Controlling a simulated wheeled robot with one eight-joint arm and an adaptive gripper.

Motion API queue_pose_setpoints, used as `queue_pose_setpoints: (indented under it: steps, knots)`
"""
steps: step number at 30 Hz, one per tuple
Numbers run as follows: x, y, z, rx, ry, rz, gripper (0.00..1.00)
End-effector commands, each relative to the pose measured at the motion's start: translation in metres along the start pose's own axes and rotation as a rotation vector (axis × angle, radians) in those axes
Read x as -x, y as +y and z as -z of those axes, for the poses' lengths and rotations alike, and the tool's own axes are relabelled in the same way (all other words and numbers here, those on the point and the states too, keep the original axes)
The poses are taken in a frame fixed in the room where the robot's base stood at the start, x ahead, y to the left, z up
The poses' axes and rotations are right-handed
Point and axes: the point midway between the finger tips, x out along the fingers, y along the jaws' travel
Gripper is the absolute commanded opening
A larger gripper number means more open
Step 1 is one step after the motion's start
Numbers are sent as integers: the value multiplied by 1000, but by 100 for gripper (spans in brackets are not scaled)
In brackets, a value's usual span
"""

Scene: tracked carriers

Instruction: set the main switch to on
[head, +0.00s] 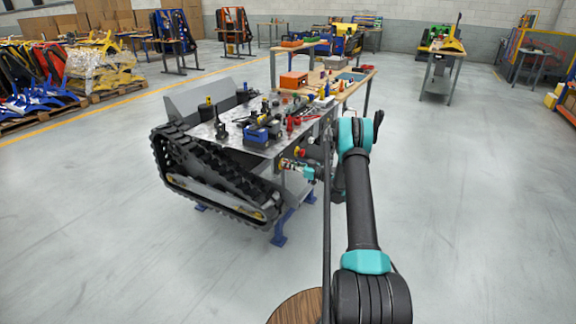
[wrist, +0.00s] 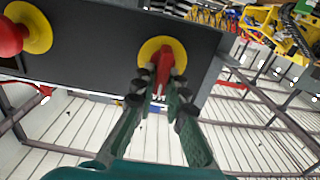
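The main switch (wrist: 164,58) is a red handle on a round yellow plate, set on the dark panel (wrist: 95,50) in the wrist view. The handle points down in that picture. My gripper (wrist: 164,82) has its two dark green fingers on either side of the red handle, and the tips appear closed against it. In the head view the gripper (head: 309,172) is small, at the side of the tracked carrier (head: 205,177), and partly hidden by my arm.
A red mushroom button (wrist: 12,37) on a yellow plate sits left of the switch on the same panel. Tools lie on the carrier's metal top (head: 230,138). A wooden workbench (head: 350,87) stands behind. The floor to the right is clear.

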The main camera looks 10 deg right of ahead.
Motion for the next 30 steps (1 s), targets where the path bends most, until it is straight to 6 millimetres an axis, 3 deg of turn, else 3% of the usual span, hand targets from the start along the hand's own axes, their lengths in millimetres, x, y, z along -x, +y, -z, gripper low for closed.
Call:
queue_pose_setpoints:
  steps: [17,30]
  knots:
    - [0,1,0,-58,0,0,0]
    - [1,6,-1,-403,0,0,0]
